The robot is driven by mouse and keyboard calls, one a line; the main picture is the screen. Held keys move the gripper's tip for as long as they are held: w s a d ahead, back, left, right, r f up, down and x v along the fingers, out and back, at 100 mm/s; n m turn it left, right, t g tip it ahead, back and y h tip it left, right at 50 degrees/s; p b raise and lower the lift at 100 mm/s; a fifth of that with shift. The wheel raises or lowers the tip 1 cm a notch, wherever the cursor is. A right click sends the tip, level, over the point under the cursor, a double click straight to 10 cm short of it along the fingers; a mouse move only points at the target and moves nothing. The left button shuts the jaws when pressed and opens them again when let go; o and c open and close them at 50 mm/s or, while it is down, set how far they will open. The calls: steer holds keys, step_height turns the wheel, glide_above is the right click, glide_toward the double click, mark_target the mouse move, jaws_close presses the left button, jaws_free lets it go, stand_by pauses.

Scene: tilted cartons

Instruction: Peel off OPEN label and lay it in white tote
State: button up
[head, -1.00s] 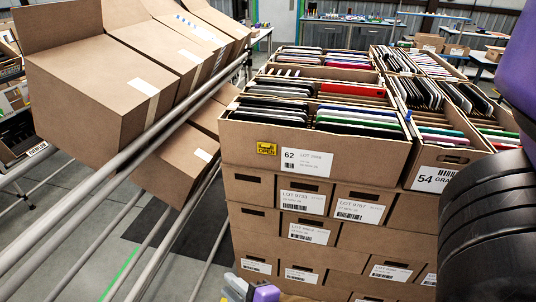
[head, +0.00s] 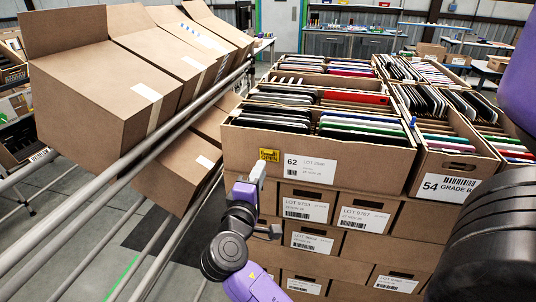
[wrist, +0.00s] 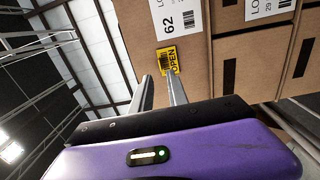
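The yellow OPEN label (head: 269,155) is stuck on the front of the top carton (head: 330,188), left of its white 62 label. In the wrist view the OPEN label (wrist: 167,60) lies just beyond my fingertips, near the carton's edge. My gripper (head: 252,180) is just below the label in the head view. Its two fingers show in the wrist view (wrist: 160,82), apart with a gap between them and nothing held. The right fingertip appears to overlap the label's lower edge; I cannot tell whether it touches. I do not see a white tote.
Stacked cartons filled with thin devices stand at the centre and right, including the 54 GRADE B carton (head: 455,178). Tilted cartons (head: 105,100) rest on a rack with metal rails (head: 130,158) at the left. A narrow gap separates the rack and stack.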

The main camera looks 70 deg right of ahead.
mark_target(268, 153)
steer(key=shift+w+d, duration=0.2)
steer(key=shift+d, duration=1.65)
steer(key=shift+w+d, duration=0.15)
steer(key=shift+d, duration=1.7)
jaws_close()
steer(key=shift+a, duration=0.15)
steer(key=a, duration=0.7)
steer(key=shift+s+a, duration=0.3)
steer(key=shift+a, duration=0.05)
